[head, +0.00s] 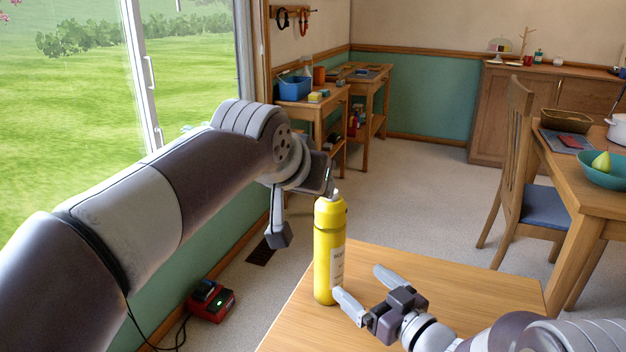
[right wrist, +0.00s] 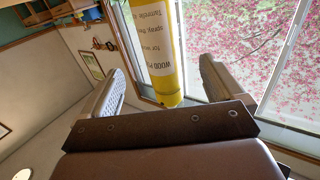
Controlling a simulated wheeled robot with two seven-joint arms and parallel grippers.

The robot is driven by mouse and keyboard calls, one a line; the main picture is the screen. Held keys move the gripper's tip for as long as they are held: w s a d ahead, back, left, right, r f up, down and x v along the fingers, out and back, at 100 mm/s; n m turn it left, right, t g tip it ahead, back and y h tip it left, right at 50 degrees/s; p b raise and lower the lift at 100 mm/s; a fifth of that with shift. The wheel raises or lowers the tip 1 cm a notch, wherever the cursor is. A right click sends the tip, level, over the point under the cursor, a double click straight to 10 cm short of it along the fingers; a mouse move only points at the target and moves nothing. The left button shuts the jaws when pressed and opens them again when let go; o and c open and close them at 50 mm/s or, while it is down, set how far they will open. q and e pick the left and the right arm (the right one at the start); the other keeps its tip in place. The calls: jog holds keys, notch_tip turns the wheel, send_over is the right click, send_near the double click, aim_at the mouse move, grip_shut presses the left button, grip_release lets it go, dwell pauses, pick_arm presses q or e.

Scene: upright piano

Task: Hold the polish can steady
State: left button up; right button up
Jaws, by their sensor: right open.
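The yellow polish can (head: 328,262) with a pale label and a whitish nozzle stands upright near the left edge of the wooden table (head: 450,285). My right gripper (head: 367,288) is open just to the right of the can, low down, with its fingers pointing towards it. In the right wrist view the can (right wrist: 178,86) shows between the two spread fingers, with empty space on both sides. My left gripper (head: 304,207) hangs at the upper left of the can with its fingers apart. One of its fingers is close to the nozzle; whether they touch is unclear.
A red and black device (head: 211,301) lies on the floor at the left. Wooden side tables (head: 312,107) stand by the far wall. A chair (head: 530,192) and a dining table with a teal bowl (head: 604,176) are at the right.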

aim_at(324, 252)
pick_arm(q)
jog(key=shift+d+r, duration=0.15)
jog(key=shift+r, duration=0.35)
pick_arm(e)
jog(key=x, duration=1.2)
jog(key=shift+w+a, duration=0.25)
jog(key=shift+a, duration=0.05)
jog(key=c, duration=1.3)
pick_arm(q)
grip_shut()
pick_arm(e)
jog(key=shift+c, duration=0.7)
